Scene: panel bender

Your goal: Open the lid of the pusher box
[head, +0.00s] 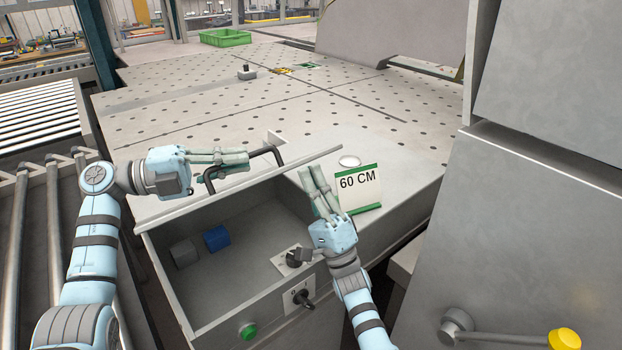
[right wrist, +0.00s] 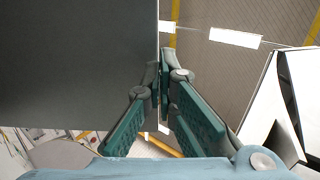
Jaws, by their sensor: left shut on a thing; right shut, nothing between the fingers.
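The grey pusher box (head: 262,258) stands at the front centre of the head view, its inside exposed. Its lid (head: 180,211) is raised and shows nearly edge-on as a thin plate along the box's far side. A black bar handle (head: 270,151) is on the lid. My left gripper (head: 246,159) is shut on this handle. My right gripper (head: 309,172) is shut and empty, with its fingertips close to the lid's right part. In the right wrist view a grey panel (right wrist: 75,65) lies beside the fingers (right wrist: 165,70); contact is unclear.
Inside the box lie a blue block (head: 216,237) and a grey block (head: 183,253). Switches (head: 302,298) and a green button (head: 248,331) sit on the front. The perforated table (head: 200,110) behind is mostly clear.

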